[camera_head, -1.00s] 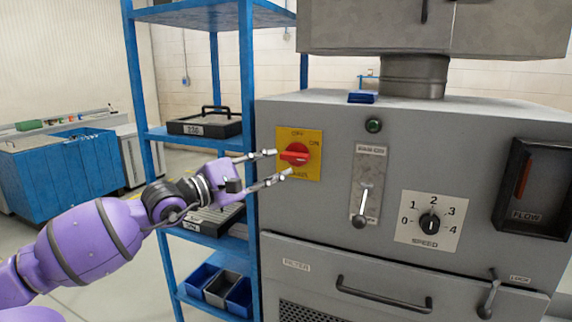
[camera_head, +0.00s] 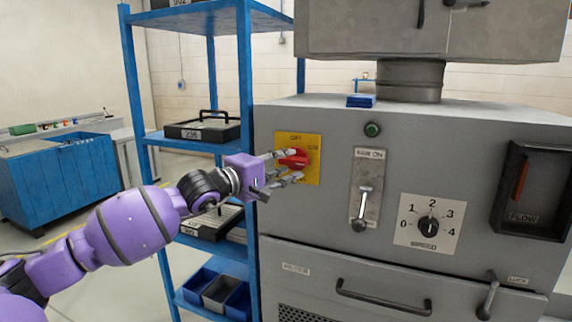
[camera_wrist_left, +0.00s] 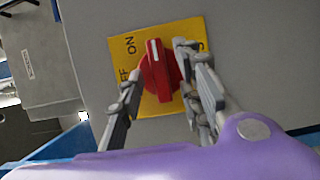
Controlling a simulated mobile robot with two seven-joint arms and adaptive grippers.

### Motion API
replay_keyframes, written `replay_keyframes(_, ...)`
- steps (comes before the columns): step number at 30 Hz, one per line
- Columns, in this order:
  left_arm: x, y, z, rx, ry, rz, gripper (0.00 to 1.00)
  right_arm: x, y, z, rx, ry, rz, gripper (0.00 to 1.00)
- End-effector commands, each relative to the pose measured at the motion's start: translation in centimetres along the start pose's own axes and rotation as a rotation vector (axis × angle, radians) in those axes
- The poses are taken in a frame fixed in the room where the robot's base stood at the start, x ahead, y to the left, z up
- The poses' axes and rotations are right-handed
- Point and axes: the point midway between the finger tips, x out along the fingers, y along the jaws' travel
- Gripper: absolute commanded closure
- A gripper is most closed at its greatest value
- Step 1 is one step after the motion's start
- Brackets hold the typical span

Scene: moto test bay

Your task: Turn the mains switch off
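The mains switch is a red rotary knob (camera_head: 296,158) on a yellow plate (camera_head: 312,172), on the front of a grey machine. The plate reads OFF at the top and ON at the right. The knob's handle lies about level, towards ON. In the left wrist view the knob (camera_wrist_left: 158,72) has its white mark pointing at the ON label. My left gripper (camera_head: 290,166) is open at the knob, one finger on each side of it. The right finger looks very close to the knob; contact cannot be told. My right gripper is not in view.
A lever panel (camera_head: 367,180), a speed dial (camera_head: 428,226) and a flow gauge (camera_head: 532,190) sit right of the switch. A drawer handle (camera_head: 384,297) is below. A blue shelf (camera_head: 190,143) with trays stands close behind my left arm.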

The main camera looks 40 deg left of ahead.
Motion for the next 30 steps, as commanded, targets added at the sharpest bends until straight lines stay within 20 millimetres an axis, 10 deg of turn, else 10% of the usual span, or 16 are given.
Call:
replay_keyframes(11, 0.47, -0.02, 0.02, 0.0, 0.0, -0.001, 0.67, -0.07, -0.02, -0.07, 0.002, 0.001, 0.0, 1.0)
replay_keyframes(19, 0.45, -0.03, 0.02, 0.0, 0.0, -0.001, 1.0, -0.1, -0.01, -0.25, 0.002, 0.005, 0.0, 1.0)
replay_keyframes(30, 0.47, -0.27, 0.03, -0.033, 0.0, 0.011, 1.0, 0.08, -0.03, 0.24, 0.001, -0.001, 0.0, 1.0)
